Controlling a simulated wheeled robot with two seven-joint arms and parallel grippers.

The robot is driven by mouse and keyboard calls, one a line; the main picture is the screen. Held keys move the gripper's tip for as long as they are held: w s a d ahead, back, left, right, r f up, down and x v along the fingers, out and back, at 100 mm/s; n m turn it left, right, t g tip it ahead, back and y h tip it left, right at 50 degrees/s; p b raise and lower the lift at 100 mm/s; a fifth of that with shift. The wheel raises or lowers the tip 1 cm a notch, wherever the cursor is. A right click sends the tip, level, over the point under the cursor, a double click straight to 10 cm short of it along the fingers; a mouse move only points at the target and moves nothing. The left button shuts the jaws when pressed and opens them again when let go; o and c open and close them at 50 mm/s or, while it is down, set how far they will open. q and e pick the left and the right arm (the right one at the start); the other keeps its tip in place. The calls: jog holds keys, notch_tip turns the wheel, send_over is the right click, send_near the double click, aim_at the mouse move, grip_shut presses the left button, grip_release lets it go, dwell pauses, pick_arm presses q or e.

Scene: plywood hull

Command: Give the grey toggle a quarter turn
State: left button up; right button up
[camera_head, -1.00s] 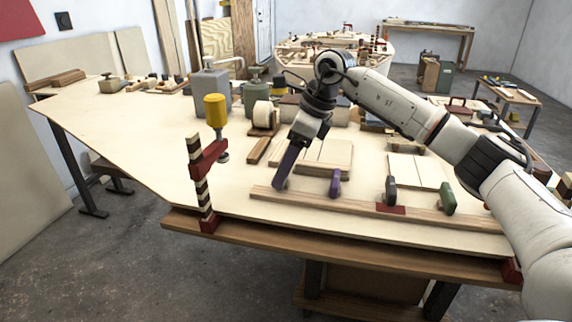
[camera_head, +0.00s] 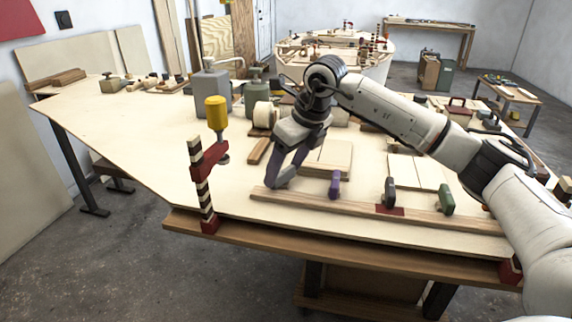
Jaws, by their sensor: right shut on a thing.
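The grey toggle (camera_head: 285,177) stands at the left end of a long wooden rail (camera_head: 315,203) along the near edge of the workbench. My right gripper (camera_head: 278,179) reaches down to it from above, its purple fingers shut around it. The fingers hide part of the toggle, so its exact angle is hard to tell. My left gripper is not in view.
On the same rail stand a purple toggle (camera_head: 335,184), a dark toggle (camera_head: 390,191) by a red plate, and a green toggle (camera_head: 447,200). A yellow-handled clamp (camera_head: 208,180) rises to the left. Bare plywood (camera_head: 150,135) lies further left.

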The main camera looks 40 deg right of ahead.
jog(key=m+h, duration=0.1)
jog(key=m, duration=0.3)
jog(key=m+h, duration=0.1)
jog(key=m, duration=0.1)
jog(key=shift+a+m+h, duration=0.3)
jog(key=m+h, duration=0.1)
jog(key=m, duration=0.1)
jog(key=m+g, duration=0.1)
jog(key=m, duration=0.2)
jog(key=shift+w+a+m+h, duration=0.1)
jog(key=shift+w+m+h, duration=0.05)
jog(key=shift+m+h, duration=0.2)
jog(key=o, duration=1.1)
jog(key=shift+c, duration=0.2)
jog(key=p+v, duration=0.1)
jog(key=v, duration=0.9)
jog(key=shift+r+p, duration=0.2)
jog(key=shift+p, duration=0.1)
